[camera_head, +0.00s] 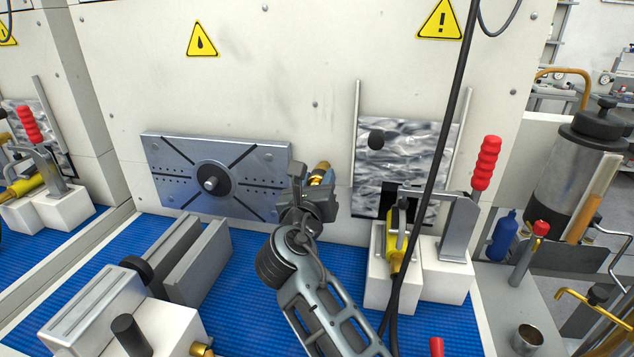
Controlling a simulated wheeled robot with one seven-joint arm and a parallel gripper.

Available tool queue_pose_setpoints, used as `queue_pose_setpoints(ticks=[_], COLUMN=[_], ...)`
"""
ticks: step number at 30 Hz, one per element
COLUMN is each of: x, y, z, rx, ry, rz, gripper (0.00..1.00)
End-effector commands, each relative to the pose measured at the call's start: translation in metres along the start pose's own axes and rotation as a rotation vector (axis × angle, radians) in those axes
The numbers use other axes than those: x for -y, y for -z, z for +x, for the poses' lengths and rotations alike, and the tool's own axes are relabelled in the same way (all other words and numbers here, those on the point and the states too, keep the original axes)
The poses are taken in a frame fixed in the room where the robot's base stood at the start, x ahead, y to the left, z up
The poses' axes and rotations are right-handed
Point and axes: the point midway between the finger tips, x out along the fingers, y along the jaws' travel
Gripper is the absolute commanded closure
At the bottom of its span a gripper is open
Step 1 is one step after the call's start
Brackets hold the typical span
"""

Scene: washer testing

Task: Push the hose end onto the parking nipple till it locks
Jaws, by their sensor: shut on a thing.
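My gripper (311,198) is in the middle of the view, in front of the pale machine wall. It is shut on a brass-coloured piece (320,173), which sticks out above the jaws and looks like the hose end. The jaws hide its lower part. I cannot tell whether this piece touches anything behind it. No parking nipple can be made out for certain. Another brass fitting (202,349) shows at the bottom edge, left of my arm and well apart from my gripper.
A grey plate with a round hub (212,179) is left of my gripper. Right of it, a red-handled clamp (486,163) stands by a yellow part (397,237) on white blocks. A black hose (447,110) hangs in front. Grey vise-like jaws (197,262) stand left on blue matting (250,318).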

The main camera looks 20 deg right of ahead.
Motion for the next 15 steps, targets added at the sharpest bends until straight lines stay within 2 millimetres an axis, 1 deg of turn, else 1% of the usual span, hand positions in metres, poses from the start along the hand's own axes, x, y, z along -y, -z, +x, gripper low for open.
queue_pose_setpoints(ticks=[2, 3, 12, 15], x=[-0.0001, -0.0001, -0.0001, -0.0001], y=[-0.0018, -0.0018, -0.0009, -0.0007], z=[-0.0005, -0.0005, -0.0004, -0.0004], rx=[0.003, 0.003, 0.002, 0.001], ry=[0.000, 0.000, 0.000, 0.000], rz=[0.001, 0.001, 0.000, 0.000], gripper=[0.97, 0.59, 0.30, 0.30])
